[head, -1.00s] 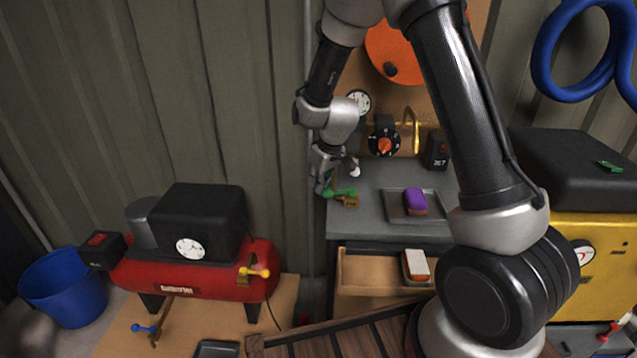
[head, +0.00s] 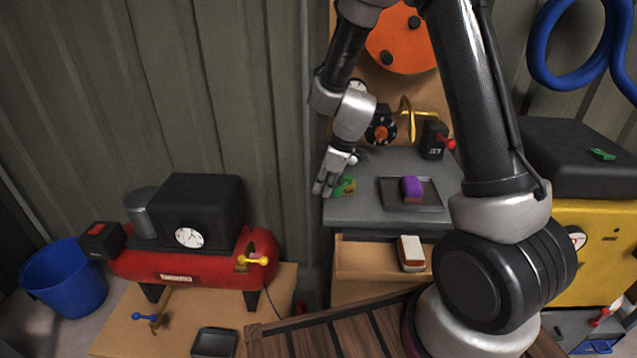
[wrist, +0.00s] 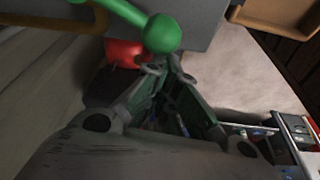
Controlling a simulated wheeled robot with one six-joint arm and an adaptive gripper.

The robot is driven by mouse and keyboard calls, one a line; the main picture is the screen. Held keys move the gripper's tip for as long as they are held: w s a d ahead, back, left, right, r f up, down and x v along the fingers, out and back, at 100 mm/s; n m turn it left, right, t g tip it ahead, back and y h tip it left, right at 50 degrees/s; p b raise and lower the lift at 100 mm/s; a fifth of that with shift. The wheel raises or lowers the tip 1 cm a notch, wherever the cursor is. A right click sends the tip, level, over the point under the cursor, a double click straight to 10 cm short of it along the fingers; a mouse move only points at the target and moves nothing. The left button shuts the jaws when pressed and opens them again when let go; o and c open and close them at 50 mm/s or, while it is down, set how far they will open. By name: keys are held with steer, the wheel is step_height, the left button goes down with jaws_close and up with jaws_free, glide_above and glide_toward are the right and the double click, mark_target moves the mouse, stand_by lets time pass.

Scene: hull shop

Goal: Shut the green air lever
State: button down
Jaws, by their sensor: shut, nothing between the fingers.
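The green air lever (head: 345,185) sits on a brass valve at the left edge of the grey bench top. In the wrist view its round green knob and stem (wrist: 161,34) show close beyond my fingertips. My gripper (head: 322,191) is shut and empty, just left of the lever in the head view. In the wrist view my gripper (wrist: 165,66) points at the knob, very near it; I cannot tell whether they touch. Part of the valve is hidden by my gripper in the head view.
A tray (head: 430,205) with a purple-topped brush (head: 411,188) lies right of the lever. An open drawer (head: 375,262) juts out below. The red compressor (head: 190,266) with a yellow lever (head: 254,261) stands lower left. A blue lever (head: 146,317) is below it.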

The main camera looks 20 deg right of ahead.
steer(key=shift+s+d+n+g, duration=0.4)
steer(key=shift+s+d+n, duration=0.2)
steer(key=shift+s+n, duration=0.45)
steer(key=shift+w, duration=0.3)
steer(key=shift+w+d, duration=0.35)
steer(key=shift+w, duration=0.3)
